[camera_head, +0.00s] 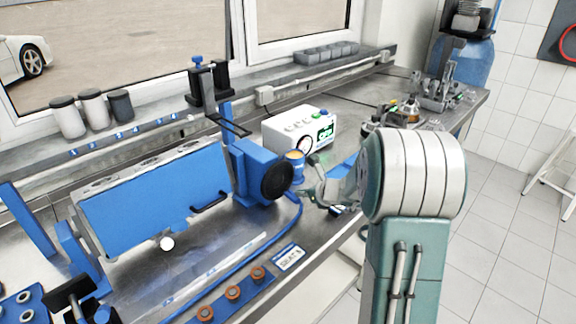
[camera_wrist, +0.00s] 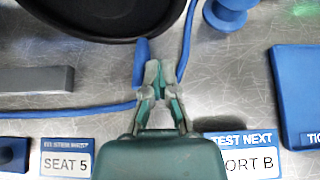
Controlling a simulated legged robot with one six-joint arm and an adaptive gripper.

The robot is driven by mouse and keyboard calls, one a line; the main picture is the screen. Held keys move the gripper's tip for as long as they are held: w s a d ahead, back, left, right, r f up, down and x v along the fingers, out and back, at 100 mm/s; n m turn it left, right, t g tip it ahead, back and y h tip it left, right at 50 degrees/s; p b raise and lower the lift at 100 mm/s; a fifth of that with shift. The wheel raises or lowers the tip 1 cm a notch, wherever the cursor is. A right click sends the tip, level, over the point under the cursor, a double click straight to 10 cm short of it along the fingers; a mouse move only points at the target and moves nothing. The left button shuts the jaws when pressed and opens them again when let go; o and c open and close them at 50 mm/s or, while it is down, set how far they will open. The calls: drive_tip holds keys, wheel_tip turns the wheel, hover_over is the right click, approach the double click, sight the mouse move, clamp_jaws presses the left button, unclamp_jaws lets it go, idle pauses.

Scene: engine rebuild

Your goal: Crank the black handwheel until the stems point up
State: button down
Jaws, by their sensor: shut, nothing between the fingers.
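The black handwheel (camera_head: 278,180) sits on the right end of the blue fixture (camera_head: 155,200), facing my arm. In the wrist view its dark rim (camera_wrist: 100,22) fills the upper left. My gripper (camera_wrist: 155,68) is shut and empty, its fingertips just below the rim, close to a blue piece (camera_wrist: 141,62) that may be hose or grip. In the head view my gripper (camera_head: 318,188) is right of the wheel, partly behind my arm. The clamped block's blue face is turned to the front, with a black handle (camera_head: 209,202). I cannot make out the stems.
A white tester box (camera_head: 300,128) stands behind the handwheel. A blue hose (camera_head: 297,215) runs along the bench. Orange-topped pegs (camera_head: 232,292) stand at the front, with plates such as SEAT 5 (camera_wrist: 66,164) and PORT B (camera_wrist: 252,163). Several canisters (camera_head: 93,106) stand by the window.

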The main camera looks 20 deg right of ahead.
drive_tip(key=shift+s+a+f, duration=0.15)
drive_tip(key=shift+a+f, duration=0.15)
drive_tip(key=shift+a, duration=0.05)
idle(0.4)
drive_tip(key=shift+s+a+f, duration=0.15)
drive_tip(key=shift+a+f, duration=0.05)
drive_tip(key=shift+a, duration=0.35)
drive_tip(key=shift+s+a+f, duration=0.15)
drive_tip(key=shift+a+f, duration=0.05)
drive_tip(key=shift+a, duration=0.2)
